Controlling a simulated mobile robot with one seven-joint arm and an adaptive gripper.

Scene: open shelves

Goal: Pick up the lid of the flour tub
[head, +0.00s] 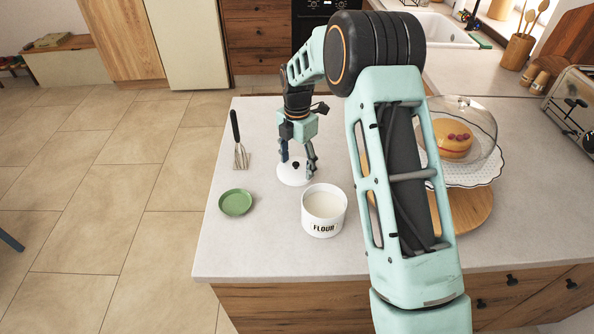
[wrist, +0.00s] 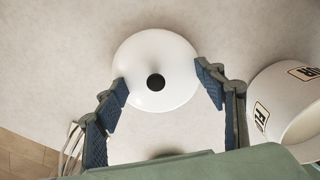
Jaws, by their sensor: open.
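The white round lid (head: 296,172) with a small dark knob lies on the counter behind the flour tub in the head view. In the wrist view the lid (wrist: 157,55) shows from above, its black knob between my fingers in the picture. The white flour tub (head: 324,222) stands open with pale flour inside; it also shows at the right of the wrist view (wrist: 285,115). My gripper (head: 299,160) is open, pointing down over the lid, and it also shows in the wrist view (wrist: 165,85). Whether the fingers touch the lid I cannot tell.
A green dish (head: 236,203) and a spatula (head: 239,150) lie to the left on the counter (head: 265,250). A cake (head: 452,138) under a glass dome stands at the right, partly behind my arm. A toaster (head: 573,110) is farther right. The counter's front left is clear.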

